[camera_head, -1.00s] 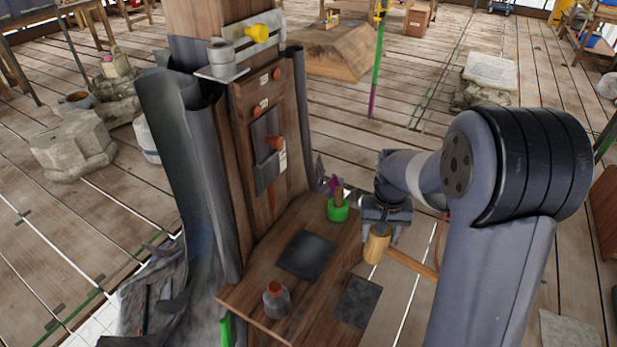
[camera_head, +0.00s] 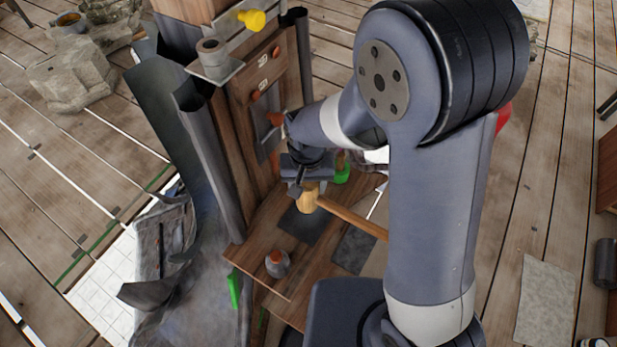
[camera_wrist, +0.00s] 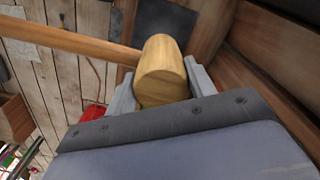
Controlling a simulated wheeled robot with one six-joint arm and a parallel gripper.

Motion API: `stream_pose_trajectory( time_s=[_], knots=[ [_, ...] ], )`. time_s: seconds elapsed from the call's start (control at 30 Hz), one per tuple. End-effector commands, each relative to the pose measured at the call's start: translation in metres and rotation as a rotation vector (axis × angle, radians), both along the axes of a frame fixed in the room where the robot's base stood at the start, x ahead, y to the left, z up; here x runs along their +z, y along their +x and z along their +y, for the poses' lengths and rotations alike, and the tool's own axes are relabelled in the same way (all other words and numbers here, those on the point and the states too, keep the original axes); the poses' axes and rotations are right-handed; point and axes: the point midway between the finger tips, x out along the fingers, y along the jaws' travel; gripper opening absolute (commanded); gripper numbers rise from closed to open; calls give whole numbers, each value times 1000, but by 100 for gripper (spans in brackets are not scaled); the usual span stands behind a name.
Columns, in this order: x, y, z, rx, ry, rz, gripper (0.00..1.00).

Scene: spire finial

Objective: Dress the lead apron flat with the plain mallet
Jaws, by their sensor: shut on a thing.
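My gripper (camera_head: 306,182) is shut on the wooden head of the plain mallet (camera_head: 310,198), above the shelf's back part, close to the post. The mallet's handle sticks out to the right. In the wrist view the pale, barrel-shaped head of the mallet (camera_wrist: 162,72) sits between both fingers of my gripper (camera_wrist: 163,88), with the handle running left. Dark grey lead-like sheet (camera_head: 205,160) stands curled along the post's left side, and crumpled grey sheet (camera_head: 195,300) spreads below it. I cannot tell which part is the apron.
The wooden shelf (camera_head: 262,232) carries dark square pads (camera_head: 302,224) and a grey pot with an orange top (camera_head: 277,262). A green holder (camera_head: 342,174) is partly hidden behind my arm. The post (camera_head: 240,110) has orange knobs and a yellow knob (camera_head: 252,19).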

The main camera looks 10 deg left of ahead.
Motion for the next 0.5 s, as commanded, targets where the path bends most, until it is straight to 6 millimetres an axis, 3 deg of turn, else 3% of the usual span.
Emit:
stream_pose_trajectory(
  time_s=[0.5],
  knots=[
    [-73,0,0,0,-1,1,24]
  ],
)
